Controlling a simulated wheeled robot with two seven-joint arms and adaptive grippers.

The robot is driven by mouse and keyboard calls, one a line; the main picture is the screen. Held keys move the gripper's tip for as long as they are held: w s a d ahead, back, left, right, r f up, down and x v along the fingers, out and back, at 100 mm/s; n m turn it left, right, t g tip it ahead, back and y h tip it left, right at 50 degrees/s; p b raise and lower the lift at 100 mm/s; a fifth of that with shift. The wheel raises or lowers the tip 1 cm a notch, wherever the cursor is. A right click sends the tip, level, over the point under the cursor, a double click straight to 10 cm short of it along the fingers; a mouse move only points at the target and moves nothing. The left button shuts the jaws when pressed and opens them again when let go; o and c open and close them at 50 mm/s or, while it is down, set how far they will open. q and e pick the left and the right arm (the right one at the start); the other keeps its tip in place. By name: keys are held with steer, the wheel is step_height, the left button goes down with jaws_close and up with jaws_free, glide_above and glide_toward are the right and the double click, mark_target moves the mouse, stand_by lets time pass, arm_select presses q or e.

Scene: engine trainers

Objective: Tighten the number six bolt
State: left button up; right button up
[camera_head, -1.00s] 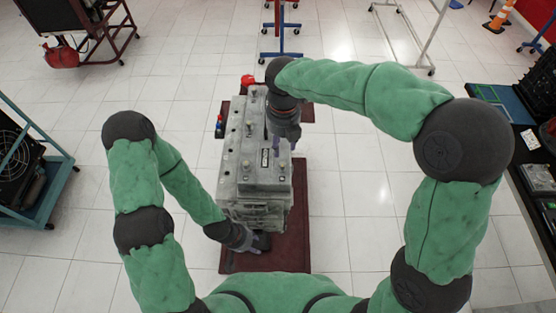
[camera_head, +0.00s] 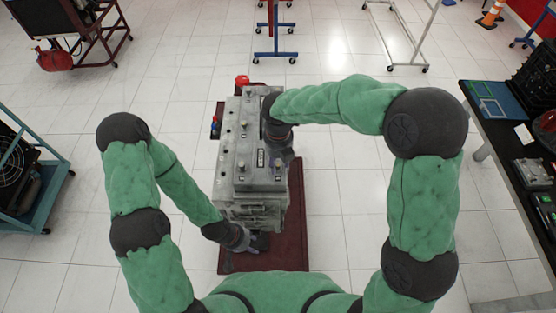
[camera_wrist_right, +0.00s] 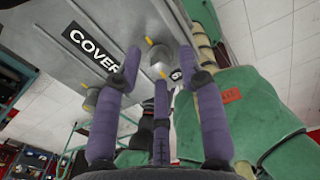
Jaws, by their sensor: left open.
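The grey engine block (camera_head: 250,210) stands on its stand in the middle of the head view. Its top cover (camera_head: 258,182) carries several bolts. In the right wrist view a bolt (camera_wrist_right: 158,66) with a yellow tip stands on the cover beside a small round label (camera_wrist_right: 176,74), whose number I cannot read surely. My right gripper (camera_wrist_right: 161,58) has its purple fingers spread around the line to this bolt; contact cannot be told. In the head view its fingers are mostly hidden under the wrist. My left gripper (camera_head: 256,243) is open, low beside the engine's near end.
A second bolt (camera_wrist_right: 90,98) and a "COVER" label (camera_wrist_right: 91,47) are on the cover. The dark red base (camera_head: 292,235) lies under the engine. A black table (camera_head: 505,150) stands at the right, a teal-framed cart (camera_head: 45,195) at the left. The floor between is clear.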

jaws_close()
